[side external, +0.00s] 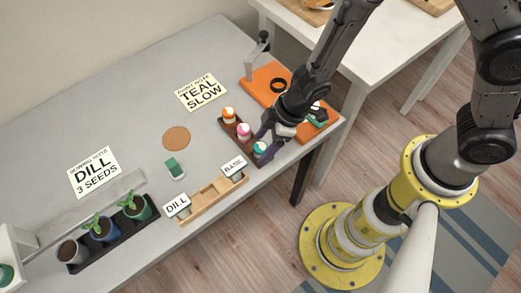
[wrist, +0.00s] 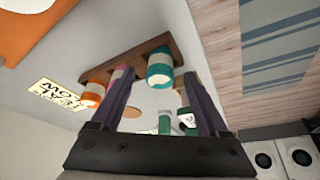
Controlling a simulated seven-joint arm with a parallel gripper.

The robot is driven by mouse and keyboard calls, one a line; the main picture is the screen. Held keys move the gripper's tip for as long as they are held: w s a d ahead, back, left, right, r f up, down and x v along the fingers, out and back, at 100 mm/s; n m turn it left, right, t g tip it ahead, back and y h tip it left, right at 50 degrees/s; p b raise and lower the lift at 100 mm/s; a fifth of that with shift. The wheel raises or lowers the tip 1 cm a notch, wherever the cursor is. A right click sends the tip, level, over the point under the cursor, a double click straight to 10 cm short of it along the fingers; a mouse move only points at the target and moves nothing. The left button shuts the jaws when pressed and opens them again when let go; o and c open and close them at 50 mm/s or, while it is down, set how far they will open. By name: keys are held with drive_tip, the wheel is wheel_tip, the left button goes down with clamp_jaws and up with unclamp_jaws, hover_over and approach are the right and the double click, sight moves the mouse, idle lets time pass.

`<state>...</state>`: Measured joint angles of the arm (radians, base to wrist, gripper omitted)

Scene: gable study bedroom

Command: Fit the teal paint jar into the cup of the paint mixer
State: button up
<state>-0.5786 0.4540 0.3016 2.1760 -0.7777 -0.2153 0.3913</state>
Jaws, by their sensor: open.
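The teal paint jar (side external: 260,148) stands at the near end of a dark wooden rack (side external: 228,128), beside a pink jar (side external: 243,131) and an orange jar (side external: 229,115). My gripper (side external: 264,134) is open, right by the teal jar. In the wrist view the teal jar (wrist: 159,72) shows between and just beyond the tips of my open fingers (wrist: 158,80); I cannot tell whether they touch it. The paint mixer seems to be the orange base (side external: 257,87) with a grey post and a black ring (side external: 278,85), perhaps its cup. My arm hides part of it.
A note (side external: 202,92) reads "TEAL SLOW". The desk's far middle is clear.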

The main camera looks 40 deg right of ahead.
drive_tip(key=shift+x, duration=0.9)
clamp_jaws()
